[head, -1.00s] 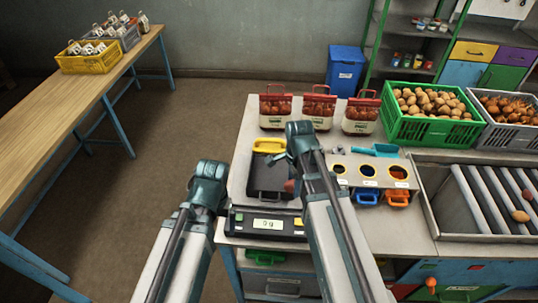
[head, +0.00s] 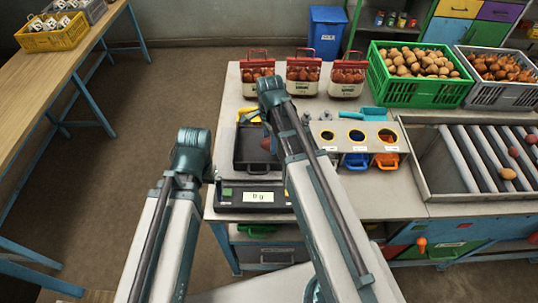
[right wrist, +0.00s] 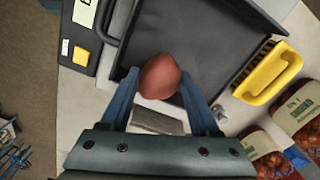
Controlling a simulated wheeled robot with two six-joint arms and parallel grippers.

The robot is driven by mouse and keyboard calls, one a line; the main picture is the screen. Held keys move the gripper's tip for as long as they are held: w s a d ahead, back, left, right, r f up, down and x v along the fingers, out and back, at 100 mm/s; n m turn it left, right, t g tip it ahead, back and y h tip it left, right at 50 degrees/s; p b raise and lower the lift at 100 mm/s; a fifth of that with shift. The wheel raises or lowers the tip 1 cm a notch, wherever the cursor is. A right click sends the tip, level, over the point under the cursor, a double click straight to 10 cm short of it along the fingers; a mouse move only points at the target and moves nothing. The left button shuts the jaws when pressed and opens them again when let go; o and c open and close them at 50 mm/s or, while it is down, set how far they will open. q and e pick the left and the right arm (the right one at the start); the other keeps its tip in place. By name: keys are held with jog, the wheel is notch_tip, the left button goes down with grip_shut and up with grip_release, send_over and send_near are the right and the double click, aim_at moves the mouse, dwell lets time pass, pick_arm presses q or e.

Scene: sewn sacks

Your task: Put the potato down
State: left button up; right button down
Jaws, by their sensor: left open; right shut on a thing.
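A red-brown potato (right wrist: 160,76) sits between the fingers of my right gripper (right wrist: 160,100), which is shut on it. In the right wrist view it is over the near part of the black tray (right wrist: 215,40); I cannot tell whether it touches the tray. In the head view a bit of the potato (head: 265,144) shows over the black tray (head: 248,160), beside my right arm, which hides most of the gripper. My left gripper (head: 194,152) is open and apart, left of the bench; its fingers are hard to make out.
A scale (head: 250,197) stands in front of the tray, a yellow-handled item (right wrist: 268,73) beside it. A sorting box with three holes (head: 356,132) is to the right. Red-topped sacks (head: 303,76), a green potato crate (head: 420,60) and a roller conveyor (head: 470,160) stand around.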

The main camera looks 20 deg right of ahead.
aim_at(270, 156)
pick_arm(q)
jog(key=shift+f, duration=0.55)
pick_arm(e)
jog(key=shift+f, duration=0.5)
pick_arm(q)
notch_tip(270, 156, down, 4)
jog(key=b, duration=0.3)
jog(key=shift+r+b, duration=0.2)
jog(key=shift+b, duration=0.2)
pick_arm(e)
notch_tip(270, 156, down, 4)
jog(key=shift+r, duration=0.2)
jog(key=shift+f, duration=0.15)
jog(key=shift+c, duration=0.6)
grip_release()
pick_arm(q)
jog(key=shift+f, duration=0.1)
pick_arm(e)
notch_tip(270, 156, up, 12)
jog(key=p, duration=1.2)
jog(key=shift+r, duration=0.25)
pick_arm(q)
notch_tip(270, 156, up, 12)
